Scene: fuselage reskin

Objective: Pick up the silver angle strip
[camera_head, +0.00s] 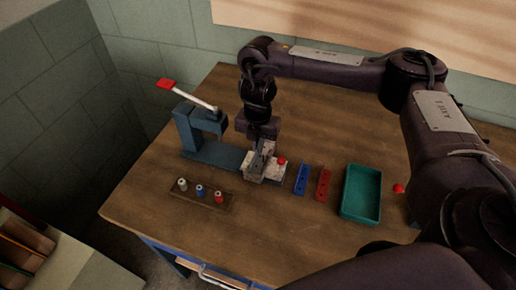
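My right gripper (261,146) points down at the middle of the table. Its fingertips are just above or at a pale grey piece (265,172) beside the blue press. A narrow grey shape between or next to the fingers may be the silver angle strip, but it is too small and too covered to tell. I cannot tell whether the fingers are open or closed. A blue strip (302,178) and a red strip (323,184) with holes lie side by side to the right. My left gripper is not in view.
A blue press (201,143) with a red-tipped lever (167,83) stands left of the gripper. A brown rack (188,197) holds small coloured pieces in front. A green tray (361,192) and a red knob (398,188) are at right. The table's front left is clear.

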